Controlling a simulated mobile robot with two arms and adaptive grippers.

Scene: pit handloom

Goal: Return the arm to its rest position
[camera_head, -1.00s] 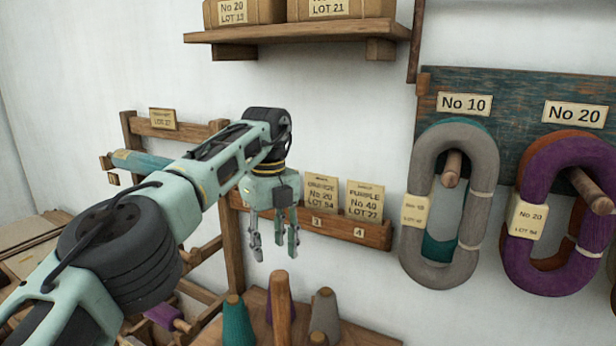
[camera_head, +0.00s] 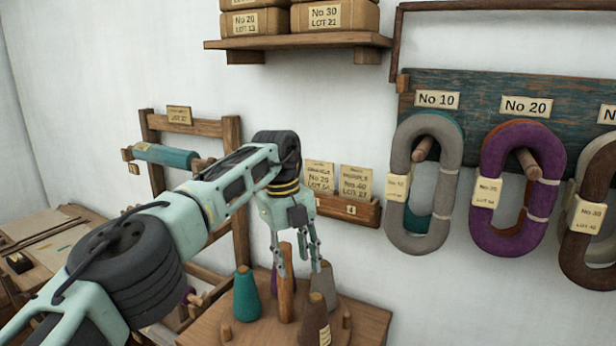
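My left arm comes in from the lower left, and its gripper (camera_head: 297,268) hangs with its fingers pointing down. The fingers are apart with nothing seen between them. The gripper shows in front of the cone stand, over the wooden post (camera_head: 286,290) and beside the grey cone (camera_head: 322,283); I cannot tell if it touches them. My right gripper is not in view.
A cone stand (camera_head: 225,325) holds a teal cone (camera_head: 246,295) and a brown cone (camera_head: 316,322). Yarn hanks, grey (camera_head: 397,225) and purple (camera_head: 545,178), hang from a pegboard (camera_head: 470,88). A shelf (camera_head: 300,42) with packages is above.

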